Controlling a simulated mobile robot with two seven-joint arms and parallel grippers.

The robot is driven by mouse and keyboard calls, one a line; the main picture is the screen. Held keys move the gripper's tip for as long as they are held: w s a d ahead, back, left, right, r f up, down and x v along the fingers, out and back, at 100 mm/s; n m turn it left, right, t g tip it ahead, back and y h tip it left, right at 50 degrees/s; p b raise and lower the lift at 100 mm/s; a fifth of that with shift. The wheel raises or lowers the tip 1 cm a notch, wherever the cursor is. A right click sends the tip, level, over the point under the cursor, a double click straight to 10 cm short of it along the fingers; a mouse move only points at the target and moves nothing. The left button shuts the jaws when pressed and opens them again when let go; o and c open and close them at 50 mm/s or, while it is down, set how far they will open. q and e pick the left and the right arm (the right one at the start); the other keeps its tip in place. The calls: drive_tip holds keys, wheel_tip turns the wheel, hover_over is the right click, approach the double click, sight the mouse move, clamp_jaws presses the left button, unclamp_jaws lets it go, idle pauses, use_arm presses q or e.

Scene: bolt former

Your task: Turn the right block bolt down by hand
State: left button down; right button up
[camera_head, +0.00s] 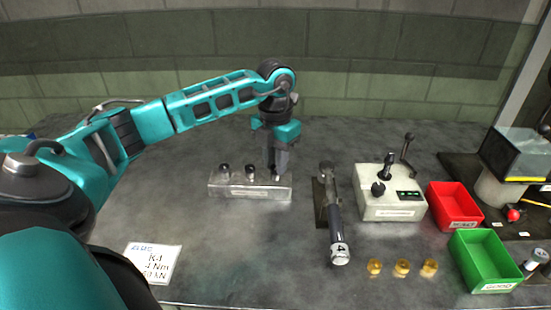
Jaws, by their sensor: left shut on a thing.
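A pale metal block (250,190) lies on the grey table left of centre. Two dark-headed bolts stand upright in it, the left bolt (224,170) and the middle bolt (250,172). My left gripper (276,172) points straight down over the block's right end. It is shut on the right block bolt, which its fingers mostly hide. How deep that bolt sits cannot be told. My right gripper is not in view.
Right of the block lies a torque wrench (333,212). Beyond it are a control box (390,202) with levers, a red bin (454,206), a green bin (484,260) and three brass pieces (402,267). A paper card (152,262) lies front left.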

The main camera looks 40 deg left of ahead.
use_arm(q)
drive_tip(key=m, duration=0.5)
drive_tip(key=shift+w+a+r+m, duration=0.1)
drive_tip(key=shift+m, duration=0.2)
drive_tip(key=m, duration=0.5)
drive_tip(key=shift+m, duration=0.3)
drive_tip(key=c, duration=0.9)
unclamp_jaws()
wheel_tip(320, 180, up, 13)
drive_tip(key=shift+f+p, duration=0.1)
drive_tip(key=shift+p, duration=0.2)
